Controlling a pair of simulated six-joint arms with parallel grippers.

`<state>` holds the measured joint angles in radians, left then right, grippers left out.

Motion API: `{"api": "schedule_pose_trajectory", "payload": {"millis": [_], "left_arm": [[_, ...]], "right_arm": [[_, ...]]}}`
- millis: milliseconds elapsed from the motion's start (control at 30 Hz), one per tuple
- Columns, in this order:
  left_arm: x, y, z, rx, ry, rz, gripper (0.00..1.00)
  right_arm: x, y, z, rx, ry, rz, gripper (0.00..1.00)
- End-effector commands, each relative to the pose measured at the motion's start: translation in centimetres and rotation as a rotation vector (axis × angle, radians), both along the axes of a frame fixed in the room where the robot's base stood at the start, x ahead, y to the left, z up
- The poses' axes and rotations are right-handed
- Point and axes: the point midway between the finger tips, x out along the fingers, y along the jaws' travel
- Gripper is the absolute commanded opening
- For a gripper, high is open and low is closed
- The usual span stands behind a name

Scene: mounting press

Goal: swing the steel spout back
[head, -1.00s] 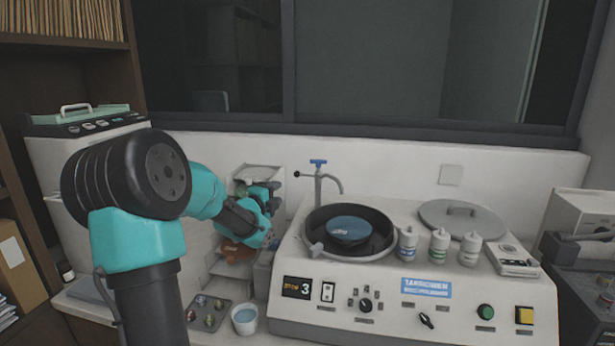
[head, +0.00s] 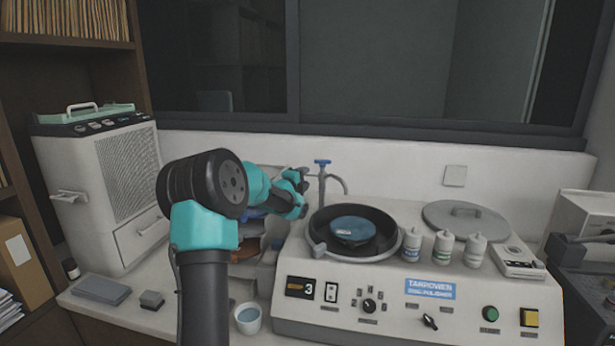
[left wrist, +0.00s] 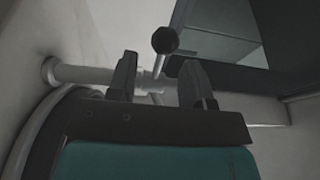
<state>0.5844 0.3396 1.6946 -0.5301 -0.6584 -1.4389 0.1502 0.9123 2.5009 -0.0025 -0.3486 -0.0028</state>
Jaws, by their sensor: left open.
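The steel spout (head: 338,178) stands behind the bowl of the polishing machine. It is a thin upright pipe with a blue tap handle (head: 322,162) on top, and its curved end hangs to the right. My left gripper (head: 304,178) is open, just left of the spout's post. In the left wrist view, a black ball knob (left wrist: 165,40) on a thin rod shows beyond the gap between my open fingers (left wrist: 158,82). A steel pipe (left wrist: 85,74) runs behind the fingers. I cannot tell whether the fingers touch anything. My right gripper is not in view.
The round bowl (head: 385,222) holds a blue disc. Several bottles (head: 443,247) and a round lid (head: 466,218) stand to its right.

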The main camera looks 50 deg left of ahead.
Motion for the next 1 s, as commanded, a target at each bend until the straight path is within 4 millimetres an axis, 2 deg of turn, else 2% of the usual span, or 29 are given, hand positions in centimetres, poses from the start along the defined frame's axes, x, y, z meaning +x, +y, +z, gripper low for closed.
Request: {"api": "schedule_pose_trajectory", "payload": {"millis": [100, 233, 600, 1000], "left_arm": [[1.6, 0.5, 0.0, 0.0, 0.0, 0.0, 0.46], [2.6, 0.8, 0.0, 0.001, 0.0, 0.0, 0.46], [3.0, 0.9, 0.0, 0.0, 0.001, 0.0, 0.46], [3.0, 0.9, 0.0, 0.0, 0.001, 0.0, 0.08]], "right_arm": [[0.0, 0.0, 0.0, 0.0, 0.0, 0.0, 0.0], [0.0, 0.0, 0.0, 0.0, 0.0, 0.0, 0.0], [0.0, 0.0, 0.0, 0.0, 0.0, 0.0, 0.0], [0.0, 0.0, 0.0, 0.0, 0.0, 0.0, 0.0]]}}
